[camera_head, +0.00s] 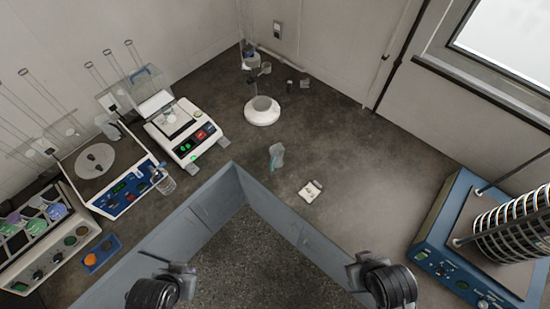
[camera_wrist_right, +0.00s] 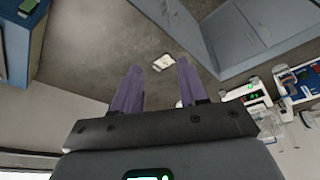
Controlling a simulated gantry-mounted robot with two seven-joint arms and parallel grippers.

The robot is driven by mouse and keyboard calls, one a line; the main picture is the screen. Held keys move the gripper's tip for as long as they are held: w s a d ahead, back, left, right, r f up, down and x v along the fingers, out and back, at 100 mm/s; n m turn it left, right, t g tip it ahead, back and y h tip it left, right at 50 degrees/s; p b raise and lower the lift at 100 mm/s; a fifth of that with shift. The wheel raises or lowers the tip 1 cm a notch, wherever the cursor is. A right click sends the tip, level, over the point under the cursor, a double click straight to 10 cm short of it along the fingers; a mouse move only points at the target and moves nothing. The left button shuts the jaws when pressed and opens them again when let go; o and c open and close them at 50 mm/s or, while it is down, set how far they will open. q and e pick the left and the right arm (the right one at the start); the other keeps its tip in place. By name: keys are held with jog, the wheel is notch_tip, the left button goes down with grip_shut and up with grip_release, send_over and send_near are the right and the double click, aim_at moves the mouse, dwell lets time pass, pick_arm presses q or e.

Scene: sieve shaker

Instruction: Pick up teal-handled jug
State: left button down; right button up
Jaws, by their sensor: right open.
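The jug (camera_head: 277,154), clear with a teal handle at its lower left, stands on the dark bench near the inner corner of the bench front. I cannot make it out in the right wrist view. My right gripper (camera_wrist_right: 155,85) is open, with two purple fingers spread and nothing between them. In the head view my right gripper (camera_head: 366,266) is at the lower right, well apart from the jug. My left gripper (camera_head: 172,266) is at the lower left, also far from the jug; its fingers are not clear.
A small white item (camera_head: 311,191) lies right of the jug. A white-based stand (camera_head: 262,111) is behind it. A balance (camera_head: 183,132), another clear vessel (camera_head: 164,182) and instruments line the left. A blue sieve shaker (camera_head: 440,240) is at right.

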dwell(0.5)
jog(key=c, duration=0.3)
